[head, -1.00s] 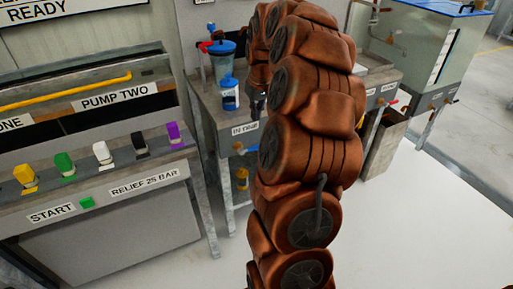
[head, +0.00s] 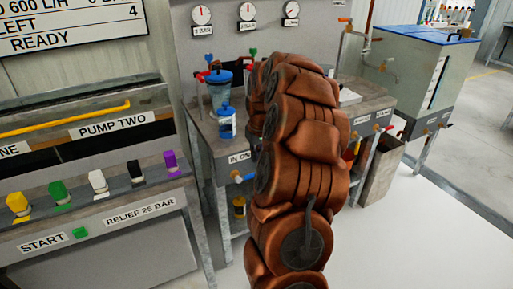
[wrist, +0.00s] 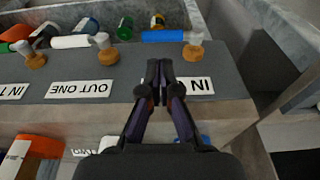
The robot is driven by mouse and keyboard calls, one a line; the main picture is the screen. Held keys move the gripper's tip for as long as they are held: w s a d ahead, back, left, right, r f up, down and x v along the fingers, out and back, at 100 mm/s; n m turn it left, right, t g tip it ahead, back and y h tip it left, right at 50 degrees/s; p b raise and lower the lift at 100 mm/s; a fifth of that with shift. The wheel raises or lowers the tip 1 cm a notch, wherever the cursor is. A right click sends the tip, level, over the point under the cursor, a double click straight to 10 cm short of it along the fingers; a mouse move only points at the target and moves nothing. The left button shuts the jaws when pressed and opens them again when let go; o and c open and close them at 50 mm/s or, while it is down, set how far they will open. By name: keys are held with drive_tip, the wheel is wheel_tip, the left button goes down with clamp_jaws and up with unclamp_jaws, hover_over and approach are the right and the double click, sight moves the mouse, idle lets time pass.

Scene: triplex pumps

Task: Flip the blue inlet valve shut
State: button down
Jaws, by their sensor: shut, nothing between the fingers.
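The blue inlet valve handle (wrist: 163,36) lies sideways in the wrist view, running left from its pale pivot and brass fitting (wrist: 195,50). The IN label (wrist: 197,86) beside it appears upside down and is partly covered by my gripper. My gripper (wrist: 160,68) is shut and empty, its fingertips pointing at the blue handle with a small gap in the picture. I cannot tell whether they touch.
Several bottles (wrist: 125,27) stand beyond. A blue-lidded jar (head: 219,92) and a blue bottle (head: 227,122) stand on the bench.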

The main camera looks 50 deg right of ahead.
sight(253, 174)
drive_tip(key=f, duration=0.2)
drive_tip(key=w+f, duration=0.1)
drive_tip(key=f, duration=0.4)
drive_tip(key=shift+w+d+f, duration=0.2)
drive_tip(key=shift+w+d, duration=0.05)
drive_tip(key=shift+f+y, duration=0.1)
drive_tip(key=shift+y, duration=0.2)
